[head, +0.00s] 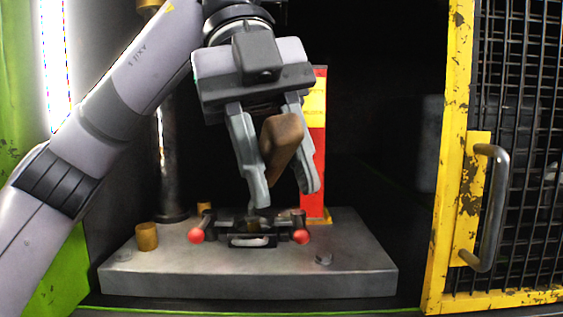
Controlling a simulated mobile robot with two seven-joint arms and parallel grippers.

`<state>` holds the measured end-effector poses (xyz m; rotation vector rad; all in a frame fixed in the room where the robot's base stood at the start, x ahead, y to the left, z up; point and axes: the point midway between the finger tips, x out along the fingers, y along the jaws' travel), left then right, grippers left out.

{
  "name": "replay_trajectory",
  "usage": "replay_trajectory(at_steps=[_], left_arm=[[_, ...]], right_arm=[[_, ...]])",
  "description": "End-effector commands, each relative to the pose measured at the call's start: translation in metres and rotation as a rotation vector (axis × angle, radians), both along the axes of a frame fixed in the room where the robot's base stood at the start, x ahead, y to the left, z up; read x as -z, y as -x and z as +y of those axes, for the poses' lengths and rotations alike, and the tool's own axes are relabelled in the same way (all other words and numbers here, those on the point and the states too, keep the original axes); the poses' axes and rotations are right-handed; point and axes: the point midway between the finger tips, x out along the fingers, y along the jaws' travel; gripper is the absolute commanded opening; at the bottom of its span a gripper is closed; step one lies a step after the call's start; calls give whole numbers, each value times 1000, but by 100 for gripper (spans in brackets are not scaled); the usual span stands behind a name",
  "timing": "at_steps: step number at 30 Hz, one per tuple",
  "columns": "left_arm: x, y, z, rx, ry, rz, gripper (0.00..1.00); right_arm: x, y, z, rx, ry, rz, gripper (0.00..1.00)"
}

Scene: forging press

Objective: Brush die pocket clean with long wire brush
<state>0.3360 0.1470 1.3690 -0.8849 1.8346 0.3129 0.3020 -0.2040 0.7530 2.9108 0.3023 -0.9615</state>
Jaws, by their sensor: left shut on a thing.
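My left gripper (283,192) comes in from the upper left and points down over the press bed. It is shut on the brown handle of the wire brush (283,138), which sits tilted between the fingers. The brush's bristle end is hidden behind the fingers or too dark to make out. The die (252,240) is a dark block with a pocket, on the grey bed plate (340,270) just below the fingertips. Red knobs stand at its left (196,235) and right (301,236). I cannot tell whether the brush touches the pocket. My right gripper is not in view.
A yellow mesh guard door (460,160) with a grey handle (490,208) stands at the right. A red and yellow post (318,150) rises behind the die. A steel column (172,160) and a brass cylinder (147,237) are at the left.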

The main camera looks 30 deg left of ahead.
Motion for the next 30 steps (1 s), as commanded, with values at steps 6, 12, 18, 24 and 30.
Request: replay_trajectory(at_steps=[6, 12, 18, 24, 30], left_arm=[[-2, -7, 5, -3, 2, 0, 0], [-2, -7, 5, -2, 2, -1, 0], [-2, -6, 5, -1, 1, -2, 0], [-1, 0, 1, -2, 1, -4, 0], [-1, 5, -2, -1, 2, -4, 0]], right_arm=[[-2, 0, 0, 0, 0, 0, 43], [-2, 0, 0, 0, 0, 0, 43], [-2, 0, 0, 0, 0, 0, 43], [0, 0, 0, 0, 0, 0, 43], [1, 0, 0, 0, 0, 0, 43]])
